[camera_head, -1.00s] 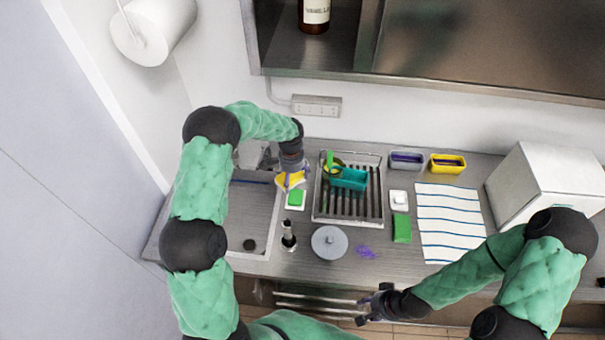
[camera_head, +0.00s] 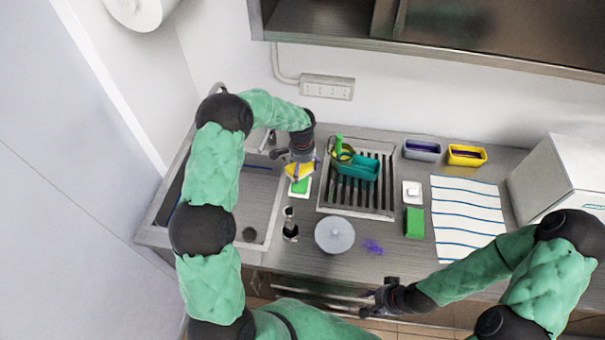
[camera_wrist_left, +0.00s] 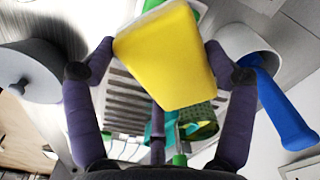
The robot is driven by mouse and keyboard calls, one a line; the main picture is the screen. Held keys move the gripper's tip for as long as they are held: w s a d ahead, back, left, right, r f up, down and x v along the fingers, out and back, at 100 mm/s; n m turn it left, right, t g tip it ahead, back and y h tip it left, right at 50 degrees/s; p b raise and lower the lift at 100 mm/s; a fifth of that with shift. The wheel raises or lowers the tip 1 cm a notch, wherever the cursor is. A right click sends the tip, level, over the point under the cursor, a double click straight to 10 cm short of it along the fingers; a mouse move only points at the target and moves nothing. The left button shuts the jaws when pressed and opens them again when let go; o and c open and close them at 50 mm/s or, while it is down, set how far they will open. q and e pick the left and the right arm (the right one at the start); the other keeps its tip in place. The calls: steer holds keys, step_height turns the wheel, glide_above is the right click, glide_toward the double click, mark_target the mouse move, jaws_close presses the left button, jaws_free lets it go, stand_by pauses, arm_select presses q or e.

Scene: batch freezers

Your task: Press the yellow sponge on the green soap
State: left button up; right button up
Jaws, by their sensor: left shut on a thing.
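My left gripper (camera_head: 299,166) is shut on the yellow sponge (camera_head: 297,172). In the left wrist view the sponge (camera_wrist_left: 168,55) sits tilted between the fingers. The green soap (camera_head: 300,186) lies on a white dish on the counter, between the sink and the drying rack. The sponge is right at the soap's far edge and partly overlaps it in the head view; I cannot tell whether they touch. My right gripper (camera_head: 374,301) is open and empty near the counter's front edge, away from both.
The drying rack (camera_head: 330,205) with a teal container (camera_head: 358,167) stands right of the soap. A grey lidded pot (camera_head: 334,235) and a dark-and-silver upright item (camera_head: 290,225) stand nearer the front. A green block (camera_head: 414,222), white soap (camera_head: 411,190) and striped cloth (camera_head: 468,215) lie farther right.

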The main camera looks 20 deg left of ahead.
mark_target(302, 186)
arm_select(q)
steer(key=shift+w+f, duration=0.1)
steer(key=shift+f, duration=0.45)
steer(key=shift+f+b, duration=0.1)
steer(key=shift+b, duration=0.2)
steer(key=shift+f+b, duration=1.2)
steer(key=shift+f, duration=1.65)
steer(key=shift+f+b, duration=0.4)
steer(key=shift+f, duration=0.05)
steer(key=shift+f, duration=0.1)
stand_by(0.4)
steer(key=shift+r+p, duration=1.45)
steer(key=shift+r, duration=2.1)
steer(key=shift+r, duration=0.1)
